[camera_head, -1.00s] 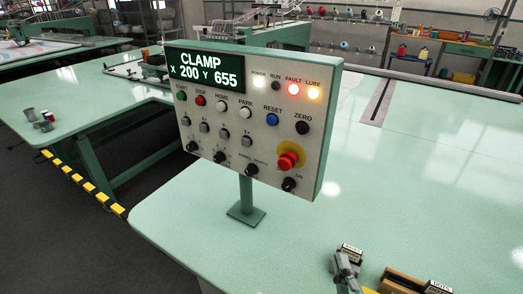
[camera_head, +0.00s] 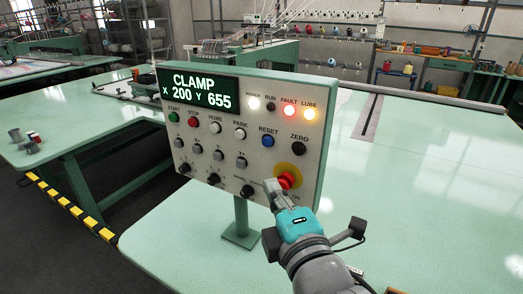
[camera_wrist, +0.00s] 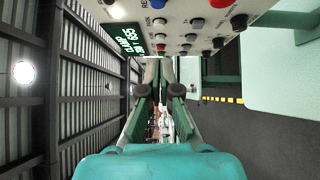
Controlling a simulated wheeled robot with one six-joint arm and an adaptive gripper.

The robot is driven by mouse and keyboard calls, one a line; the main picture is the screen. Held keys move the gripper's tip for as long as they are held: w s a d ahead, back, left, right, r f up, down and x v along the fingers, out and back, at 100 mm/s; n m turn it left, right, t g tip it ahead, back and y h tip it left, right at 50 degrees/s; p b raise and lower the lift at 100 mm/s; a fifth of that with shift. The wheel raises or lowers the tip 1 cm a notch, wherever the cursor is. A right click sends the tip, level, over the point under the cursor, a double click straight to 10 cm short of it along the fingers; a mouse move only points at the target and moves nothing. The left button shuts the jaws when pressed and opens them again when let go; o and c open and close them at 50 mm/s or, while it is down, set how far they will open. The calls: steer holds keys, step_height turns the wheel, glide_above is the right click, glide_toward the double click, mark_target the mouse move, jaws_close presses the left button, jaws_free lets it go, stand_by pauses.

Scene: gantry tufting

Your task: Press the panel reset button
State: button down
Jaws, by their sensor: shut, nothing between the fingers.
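The control panel (camera_head: 225,170) faces me, with its display reading CLAMP, X 200 Y 655. The blue RESET button (camera_head: 267,141) is fully visible on it, right of the PARK button. My gripper (camera_head: 270,188) is shut and empty, in front of the panel's lower right. It is below the RESET button and overlaps the edge of the red mushroom button (camera_head: 287,178) in view; I cannot tell whether it touches. In the wrist view the panel face (camera_wrist: 180,12) runs along the top, with the blue button (camera_wrist: 158,4) at the upper edge and my fingers (camera_wrist: 162,76) below it.
The FAULT lamp (camera_head: 289,110) and LUBE lamp (camera_head: 309,113) are lit. Other buttons and knobs crowd the panel around RESET. The panel stands on a post above a pale green table (camera_head: 420,210), whose middle is clear.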

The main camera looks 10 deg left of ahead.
stand_by(0.3)
glide_toward(262, 142)
steer(key=w+a, duration=0.2)
steer(key=a, duration=0.2)
steer(key=shift+w+d, duration=0.35)
steer(key=shift+w, duration=0.55)
steer(key=shift+w+d, duration=0.35)
steer(key=shift+w, duration=0.55)
